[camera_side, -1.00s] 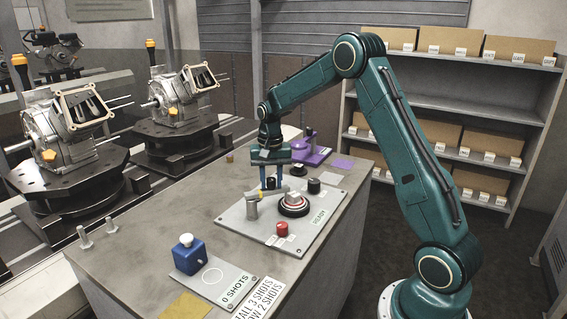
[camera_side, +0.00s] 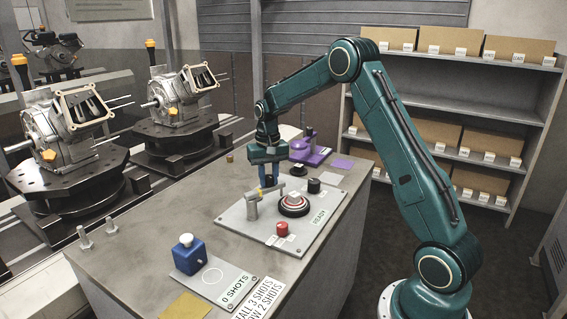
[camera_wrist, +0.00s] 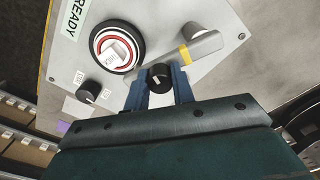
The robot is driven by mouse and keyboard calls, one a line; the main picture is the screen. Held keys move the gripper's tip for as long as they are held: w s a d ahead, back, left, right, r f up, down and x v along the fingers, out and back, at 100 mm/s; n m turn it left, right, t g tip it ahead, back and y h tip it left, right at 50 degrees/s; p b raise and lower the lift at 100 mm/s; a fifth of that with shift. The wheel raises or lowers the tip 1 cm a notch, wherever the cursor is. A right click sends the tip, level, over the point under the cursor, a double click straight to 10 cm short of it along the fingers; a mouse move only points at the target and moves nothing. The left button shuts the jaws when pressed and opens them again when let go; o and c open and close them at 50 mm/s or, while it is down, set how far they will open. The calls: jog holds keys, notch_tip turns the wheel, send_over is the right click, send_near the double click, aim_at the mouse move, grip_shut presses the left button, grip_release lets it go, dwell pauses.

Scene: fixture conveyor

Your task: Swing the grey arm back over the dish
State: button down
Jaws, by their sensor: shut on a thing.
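The grey arm (camera_side: 276,188) runs from a grey post (camera_side: 252,207) on the light plate toward the back right. In the wrist view the grey arm (camera_wrist: 204,46) has a yellow band. My gripper (camera_side: 269,182) is over the arm. Its blue fingers are shut on a black knob (camera_wrist: 160,77) that appears to sit on the arm. The dish (camera_side: 294,204), round with red and white rings, is right of the post; it also shows in the wrist view (camera_wrist: 137,42). The arm's tip passes beside the dish's far edge, not over its middle. The fingers partly hide the arm.
The plate (camera_side: 235,222) also bears a red button (camera_side: 281,229), another black knob (camera_side: 314,186) and a READY sign (camera_side: 319,217). A blue block (camera_side: 188,258) stands near the front, a purple device (camera_side: 310,152) behind. The bench (camera_side: 150,215) left of the plate is largely clear.

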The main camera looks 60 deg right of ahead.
jog(key=shift+w+a+r+n, duration=0.1)
jog(key=shift+w+n, duration=0.85)
jog(key=shift+n, duration=0.9)
jog(key=shift+w+d+f+n, duration=0.1)
jog(key=shift+w+n, duration=0.85)
jog(key=shift+n, duration=0.85)
jog(key=shift+w+a+r+n, duration=0.1)
jog(key=shift+w+n, duration=0.85)
jog(key=shift+n, duration=0.9)
jog(key=c, duration=1.2)
grip_release()
notch_tip(320, 180, up, 14)
jog(key=shift+f, duration=0.1)
jog(key=shift+a, duration=0.1)
